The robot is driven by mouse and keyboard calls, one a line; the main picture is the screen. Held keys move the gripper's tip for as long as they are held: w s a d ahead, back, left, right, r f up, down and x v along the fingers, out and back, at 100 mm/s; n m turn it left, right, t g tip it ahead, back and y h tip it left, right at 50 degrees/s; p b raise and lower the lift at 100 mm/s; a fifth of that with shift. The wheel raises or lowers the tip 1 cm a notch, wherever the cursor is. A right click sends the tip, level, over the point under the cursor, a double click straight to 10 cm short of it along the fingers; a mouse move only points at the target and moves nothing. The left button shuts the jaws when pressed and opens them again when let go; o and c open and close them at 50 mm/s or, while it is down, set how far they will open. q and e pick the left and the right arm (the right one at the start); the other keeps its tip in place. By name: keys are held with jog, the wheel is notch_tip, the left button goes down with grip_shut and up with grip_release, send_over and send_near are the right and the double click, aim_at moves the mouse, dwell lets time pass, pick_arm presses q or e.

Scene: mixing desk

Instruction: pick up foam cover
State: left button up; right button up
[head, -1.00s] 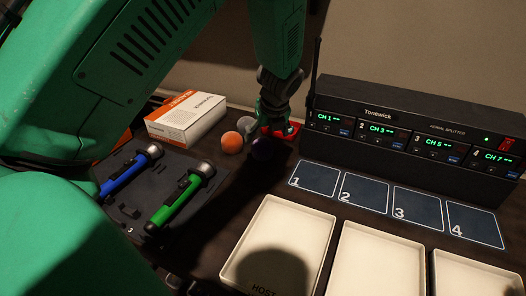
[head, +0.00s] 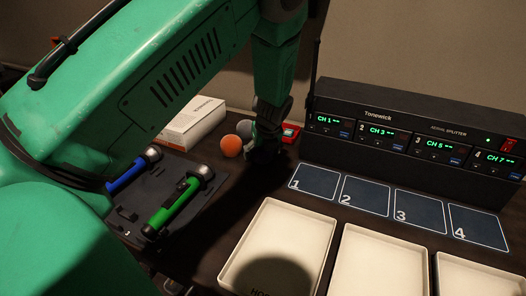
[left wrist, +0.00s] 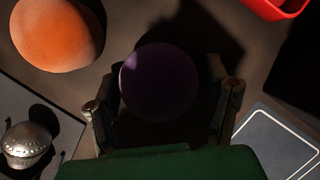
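A dark purple foam cover (left wrist: 160,82) lies between the two fingers of my left gripper (left wrist: 163,105) in the left wrist view. The fingers are spread, with a gap on each side of the ball. In the head view the gripper (head: 264,146) is low at the desk and largely hides this dark cover. An orange foam cover (head: 231,145) sits just left of the gripper, and it also shows at the upper left of the left wrist view (left wrist: 55,33). A grey foam cover (head: 244,128) is behind it, partly hidden. My right gripper is not in view.
Blue (head: 133,169) and green (head: 179,206) handheld microphones lie on a dark mat at left. A white box (head: 193,121) and a red tray (head: 291,132) are behind. The aerial splitter (head: 420,133), numbered squares (head: 315,181) and white trays (head: 280,245) are at right.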

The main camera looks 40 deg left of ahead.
pick_arm(q)
jog(key=c, duration=0.4)
